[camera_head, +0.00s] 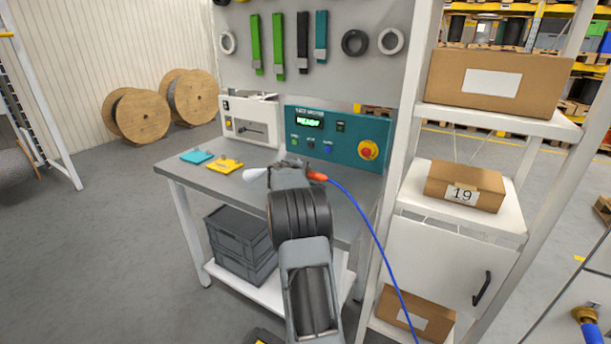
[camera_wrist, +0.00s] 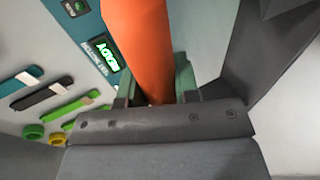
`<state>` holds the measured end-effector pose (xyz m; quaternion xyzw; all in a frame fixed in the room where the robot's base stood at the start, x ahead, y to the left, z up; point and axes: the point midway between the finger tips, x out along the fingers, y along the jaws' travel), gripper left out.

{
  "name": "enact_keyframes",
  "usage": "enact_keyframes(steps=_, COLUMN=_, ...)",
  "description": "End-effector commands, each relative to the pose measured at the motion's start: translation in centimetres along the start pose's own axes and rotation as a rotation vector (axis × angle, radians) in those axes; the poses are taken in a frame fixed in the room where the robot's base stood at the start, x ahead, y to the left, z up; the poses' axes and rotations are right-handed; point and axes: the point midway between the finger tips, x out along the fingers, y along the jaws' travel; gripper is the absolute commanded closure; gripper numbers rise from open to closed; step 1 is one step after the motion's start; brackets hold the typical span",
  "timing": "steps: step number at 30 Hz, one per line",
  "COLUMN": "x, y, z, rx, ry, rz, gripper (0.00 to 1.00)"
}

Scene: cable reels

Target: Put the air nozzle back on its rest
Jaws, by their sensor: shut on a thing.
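The air nozzle has an orange body (camera_wrist: 153,50), with its orange hose end (camera_head: 317,176) and a pale cone tip (camera_head: 255,174) showing on either side of my gripper in the head view. A blue hose (camera_head: 366,213) runs from the orange end down to the right. My gripper (camera_head: 289,174) is shut on the nozzle above the front right of the workbench. In the wrist view the green-grey fingers (camera_wrist: 156,92) stand on both sides of the orange body. I cannot make out a rest for the nozzle; my arm hides part of the bench.
The workbench (camera_head: 180,171) carries a white machine (camera_head: 251,120), a teal control box (camera_head: 337,135), and teal (camera_head: 197,156) and yellow (camera_head: 224,162) pieces. A white shelf unit (camera_head: 410,200) with boxes stands close on the right. Open floor lies to the left.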

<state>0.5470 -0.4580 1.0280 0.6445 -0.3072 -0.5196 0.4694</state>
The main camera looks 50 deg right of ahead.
Motion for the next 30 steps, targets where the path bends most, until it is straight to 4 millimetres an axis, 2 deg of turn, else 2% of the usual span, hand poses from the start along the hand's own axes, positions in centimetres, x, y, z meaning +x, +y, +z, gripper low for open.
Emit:
enact_keyframes(steps=17, x=0.0, y=-0.1, z=0.0, rx=0.000, ry=0.000, rz=0.000, gripper=0.98)
enact_keyframes(steps=30, x=0.4, y=-1.2, z=0.0, rx=0.000, ry=0.000, rz=0.000, gripper=0.98)
